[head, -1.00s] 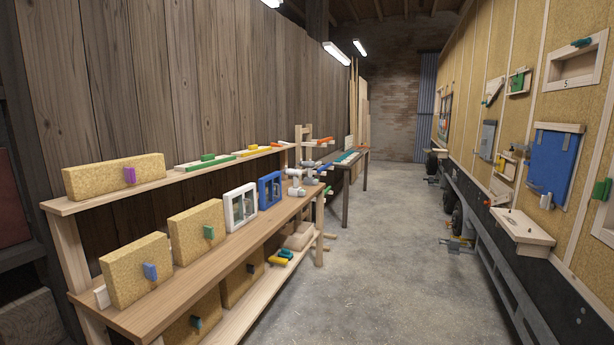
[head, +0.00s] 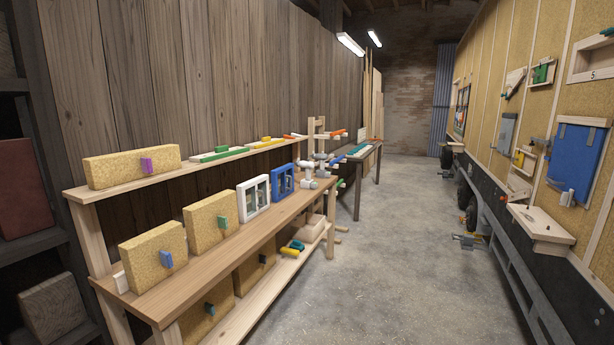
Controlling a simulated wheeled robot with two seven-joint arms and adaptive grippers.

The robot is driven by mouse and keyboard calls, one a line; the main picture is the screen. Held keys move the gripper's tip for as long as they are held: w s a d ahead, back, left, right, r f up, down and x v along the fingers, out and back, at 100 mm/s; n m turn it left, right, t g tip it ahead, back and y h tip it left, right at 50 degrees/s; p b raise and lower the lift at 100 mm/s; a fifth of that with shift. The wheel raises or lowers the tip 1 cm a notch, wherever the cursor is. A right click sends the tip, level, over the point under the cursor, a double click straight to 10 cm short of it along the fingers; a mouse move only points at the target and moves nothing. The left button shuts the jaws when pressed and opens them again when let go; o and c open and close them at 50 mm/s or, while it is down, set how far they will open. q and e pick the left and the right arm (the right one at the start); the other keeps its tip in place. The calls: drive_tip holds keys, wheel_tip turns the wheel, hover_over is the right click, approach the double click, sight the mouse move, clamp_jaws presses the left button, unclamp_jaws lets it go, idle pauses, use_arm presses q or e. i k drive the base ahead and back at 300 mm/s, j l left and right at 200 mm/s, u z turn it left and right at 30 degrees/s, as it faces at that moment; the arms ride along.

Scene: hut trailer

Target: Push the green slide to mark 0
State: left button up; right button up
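A green slide (head: 219,154) sits on a pale flat rail on the upper shelf along the left wall. It is small and far off, and I cannot read any marks on its rail. Neither of my grippers is in the head view, so nothing of mine is near the slide.
Tan blocks with coloured tabs, a white frame (head: 253,197) and a blue frame (head: 283,182) stand on the wooden bench (head: 190,278). A yellow slide (head: 264,142) is farther along the shelf. The trailer wall with its blue panel (head: 577,160) is on the right. The concrete floor (head: 385,260) between is clear.

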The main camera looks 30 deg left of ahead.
sight(539, 75)
drive_tip(key=i, duration=4.2)
drive_tip(key=j+u, duration=0.05)
drive_tip(key=j, duration=0.1)
